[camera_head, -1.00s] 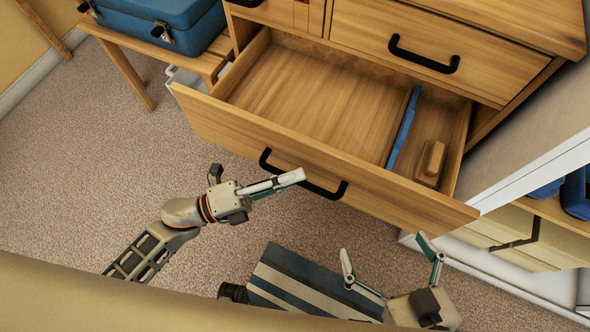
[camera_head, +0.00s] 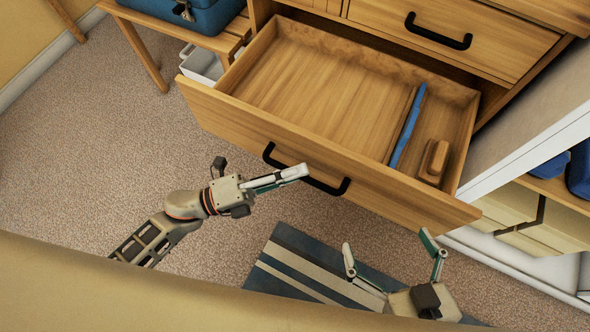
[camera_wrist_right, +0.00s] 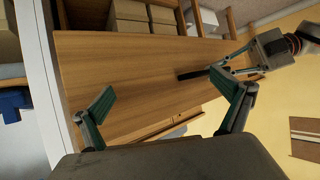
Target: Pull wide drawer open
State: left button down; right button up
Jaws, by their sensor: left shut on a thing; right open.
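The wide wooden drawer (camera_head: 370,186) stands pulled out of the dresser, its inside open to view. It holds a blue strip (camera_head: 407,127) and a small wooden block (camera_head: 434,161) at its right end. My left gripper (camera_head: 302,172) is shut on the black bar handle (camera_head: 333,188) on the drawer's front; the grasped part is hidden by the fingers. My right gripper (camera_head: 393,254) is open and empty, in front of the drawer's right part, apart from it. In the right wrist view the drawer front (camera_wrist_right: 130,75) lies beyond the open right fingers (camera_wrist_right: 168,108).
A closed drawer with a black handle (camera_head: 438,32) is above. A blue case (camera_head: 190,14) sits on a wooden bench (camera_head: 150,22) at the upper left, with a white bin (camera_head: 203,64) below. A white-sided shelf (camera_head: 530,135) stands right. A striped rug (camera_head: 300,268) lies on the carpet.

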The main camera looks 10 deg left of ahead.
pick_arm(q)
jog(key=c, duration=2.1)
grip_release()
jog(key=shift+a, duration=0.15)
jog(key=v, duration=1.1)
jog(key=shift+s+a+f, duration=0.1)
jog(key=shift+s+a, duration=0.1)
jog(key=shift+a, duration=0.15)
